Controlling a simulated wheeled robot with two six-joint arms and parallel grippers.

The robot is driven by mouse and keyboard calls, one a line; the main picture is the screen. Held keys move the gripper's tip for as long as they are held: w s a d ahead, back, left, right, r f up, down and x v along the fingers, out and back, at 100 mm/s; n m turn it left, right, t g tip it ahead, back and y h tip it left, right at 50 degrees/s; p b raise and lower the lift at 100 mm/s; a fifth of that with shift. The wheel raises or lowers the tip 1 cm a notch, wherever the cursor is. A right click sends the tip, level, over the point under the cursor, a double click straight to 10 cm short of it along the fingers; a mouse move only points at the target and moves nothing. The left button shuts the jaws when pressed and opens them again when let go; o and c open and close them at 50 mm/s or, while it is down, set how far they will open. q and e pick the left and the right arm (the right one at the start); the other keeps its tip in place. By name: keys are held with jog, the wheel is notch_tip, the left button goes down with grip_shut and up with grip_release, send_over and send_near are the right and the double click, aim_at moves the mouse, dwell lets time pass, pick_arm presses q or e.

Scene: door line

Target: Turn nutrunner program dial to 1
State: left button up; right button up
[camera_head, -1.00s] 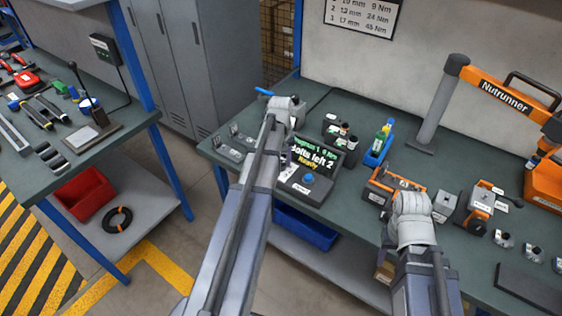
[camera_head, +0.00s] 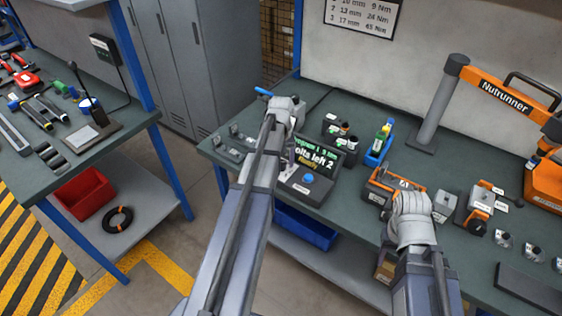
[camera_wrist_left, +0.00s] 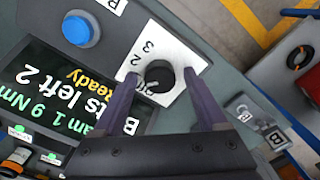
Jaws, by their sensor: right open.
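The program dial is a black round knob (camera_wrist_left: 159,76) on a white plate (camera_wrist_left: 183,57), seen in the left wrist view. A 2 and a 3 show beside it. A pale mark on the knob faces the picture's lower left; other marks there are partly hidden. My left gripper (camera_wrist_left: 162,88) is open, with one finger on each side of the knob; contact cannot be told. In the head view this gripper (camera_head: 289,160) hides the dial. The controller screen (camera_head: 318,158) reads program 1, 9 Nm, bolts left 2, Ready. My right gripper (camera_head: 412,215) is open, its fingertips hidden.
A blue button (camera_wrist_left: 80,28) sits on the controller beside the screen. The orange nutrunner arm (camera_head: 500,92) stands at the back right. A blue holder (camera_head: 378,150) and an orange-grey fixture (camera_head: 392,187) stand on the bench. Tools lie on the left bench.

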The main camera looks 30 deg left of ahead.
aim_at(281, 163)
pick_arm(q)
jog(key=shift+r, duration=0.1)
notch_tip(281, 163, up, 8)
jog(key=p, duration=0.8)
jog(key=shift+f, duration=0.2)
jog(key=s+d+m, duration=0.5)
jog(key=s+d, duration=0.3)
jog(key=d, duration=0.7)
jog(key=s+d+m+y, duration=0.1)
jog(key=s+d+m, duration=0.5)
jog(key=d, duration=0.9)
jog(key=s, duration=0.2)
jog(key=shift+s+d, duration=0.25)
jog(key=shift+s, duration=0.05)
